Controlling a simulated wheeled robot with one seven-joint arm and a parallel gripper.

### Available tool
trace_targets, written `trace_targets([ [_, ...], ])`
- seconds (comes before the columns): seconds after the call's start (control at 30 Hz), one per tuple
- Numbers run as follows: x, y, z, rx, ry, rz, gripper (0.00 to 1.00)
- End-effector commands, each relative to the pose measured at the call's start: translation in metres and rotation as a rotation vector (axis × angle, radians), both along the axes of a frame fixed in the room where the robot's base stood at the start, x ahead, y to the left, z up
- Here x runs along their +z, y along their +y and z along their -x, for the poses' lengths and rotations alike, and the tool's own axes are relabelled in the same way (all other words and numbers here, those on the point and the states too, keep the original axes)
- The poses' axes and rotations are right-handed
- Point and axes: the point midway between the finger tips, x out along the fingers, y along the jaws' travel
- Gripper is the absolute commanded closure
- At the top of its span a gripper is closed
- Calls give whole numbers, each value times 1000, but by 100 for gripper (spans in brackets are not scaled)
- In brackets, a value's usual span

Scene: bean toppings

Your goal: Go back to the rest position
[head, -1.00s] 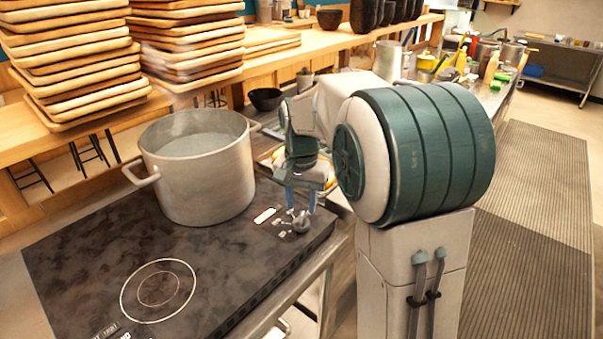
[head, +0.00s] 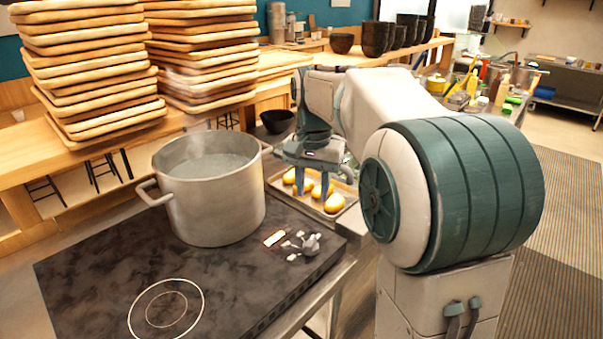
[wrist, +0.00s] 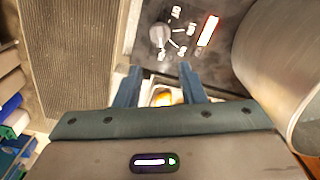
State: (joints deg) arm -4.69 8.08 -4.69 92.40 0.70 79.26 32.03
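My gripper (head: 316,186) hangs fingers-down at the right of the stove, with nothing between its fingers. In the head view it appears in front of a tray (head: 345,207) of yellow food pieces. In the wrist view, its two blue fingers (wrist: 160,88) stand apart, with part of the tray and a yellow piece seen between them. The grey stove knob (head: 311,243) is apart from the fingers, beside a small red-edged white display (head: 274,238); the knob also shows in the wrist view (wrist: 160,35).
A large metal pot (head: 215,200) of liquid stands on the black stove (head: 110,270), left of my gripper. A dark bowl (head: 277,121) is behind. Stacked wooden trays (head: 95,75) fill the back-left counter. Striped floor mats (head: 570,200) lie clear at right.

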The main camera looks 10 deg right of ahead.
Motion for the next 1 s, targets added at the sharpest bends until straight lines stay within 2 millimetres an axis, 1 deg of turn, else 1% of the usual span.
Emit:
trace_targets([
  [0.07,1,-1,9,18,-9,-1,64],
  [0.13,0,-1,23,52,-25,-3,64],
  [0.27,-5,-3,62,150,-71,-3,64],
  [0.3,-9,-3,75,185,-87,0,64],
  [0.37,-15,-3,95,238,-110,4,64],
  [0.4,-20,-3,109,274,-127,9,64],
  [0.5,-35,-4,141,357,-166,24,64],
  [0.63,-55,-4,176,450,-203,45,64],
  [0.7,-64,-3,190,488,-219,57,64],
  [0.8,-73,-4,202,523,-231,67,64],
  [0.9,-77,-4,208,539,-237,72,64],
  [1.0,-79,-4,208,542,-237,72,64],
])
